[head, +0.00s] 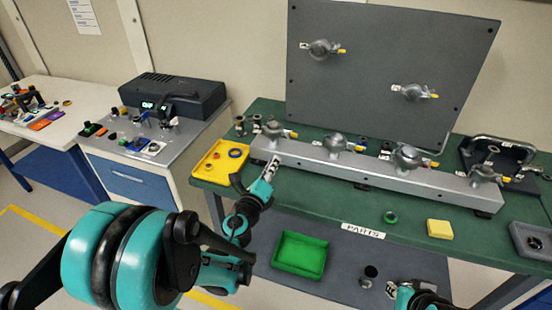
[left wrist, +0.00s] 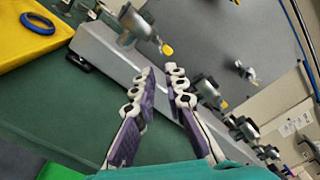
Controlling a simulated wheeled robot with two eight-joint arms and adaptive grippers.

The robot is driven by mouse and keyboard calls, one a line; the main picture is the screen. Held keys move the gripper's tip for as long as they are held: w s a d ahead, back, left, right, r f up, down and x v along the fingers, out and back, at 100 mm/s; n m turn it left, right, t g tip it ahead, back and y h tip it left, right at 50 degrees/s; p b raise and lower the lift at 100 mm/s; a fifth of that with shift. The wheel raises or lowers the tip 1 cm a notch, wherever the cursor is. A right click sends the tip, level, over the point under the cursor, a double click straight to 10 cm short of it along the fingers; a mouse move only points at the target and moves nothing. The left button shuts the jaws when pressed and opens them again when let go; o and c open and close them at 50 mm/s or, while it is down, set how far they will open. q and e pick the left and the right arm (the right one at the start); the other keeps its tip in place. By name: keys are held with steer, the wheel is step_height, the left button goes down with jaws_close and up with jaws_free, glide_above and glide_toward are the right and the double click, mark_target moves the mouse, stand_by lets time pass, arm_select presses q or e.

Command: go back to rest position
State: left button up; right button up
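My left gripper (head: 272,168) reaches over the left front part of the green bench, close to the left end of the long grey rail. In the left wrist view its two purple-and-white fingers (left wrist: 161,76) stand apart with nothing between them, pointing toward the rail (left wrist: 105,55). The rail (head: 370,174) carries several metal valves with yellow-tipped handles. Teal parts of my right arm show at the bottom edge of the head view. What looks like my right gripper's tip (head: 391,289) is small there, and its opening is unclear.
On the green bench (head: 335,207) are a yellow tray (head: 207,173), a green ring (head: 390,217), a yellow block (head: 440,229) and a grey tray (head: 517,245). A green tray (head: 300,255) sits on the lower shelf. An upright grey panel (head: 380,75) stands behind the rail.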

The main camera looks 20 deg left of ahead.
stand_by(0.4)
arm_select(q)
steer(key=s+a+r+n+g+y, duration=0.35)
steer(key=s+a+n+y, duration=0.35)
steer(key=n, duration=0.9)
steer(key=s+d+f+n+g+h, duration=0.3)
steer(key=s+d+f+n, duration=0.1)
steer(key=s, duration=0.5)
steer(key=s+d+f+n+g+h, duration=0.3)
steer(key=s+d+f+n+g, duration=0.1)
steer(key=s, duration=0.5)
step_height(320, 180, down, 2)
steer(key=shift+d+n, duration=0.7)
steer(key=shift+d, duration=0.25)
